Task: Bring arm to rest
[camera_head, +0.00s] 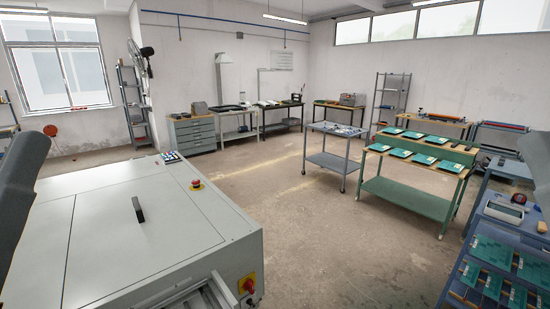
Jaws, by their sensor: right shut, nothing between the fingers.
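My left arm (18,185) shows as a dark grey shape at the left edge, in front of the plate processor. My left gripper is outside the picture. The large pale plate processor (185,225) fills the lower left, with a black handle on its flat lid. Neither arm is seen touching anything.
The processor has red knobs (197,184) on its top and front. A blue bench with teal plates (492,250) stands at the lower right. A green table (408,197) and a grey cart (333,160) stand beyond. The concrete floor between is clear.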

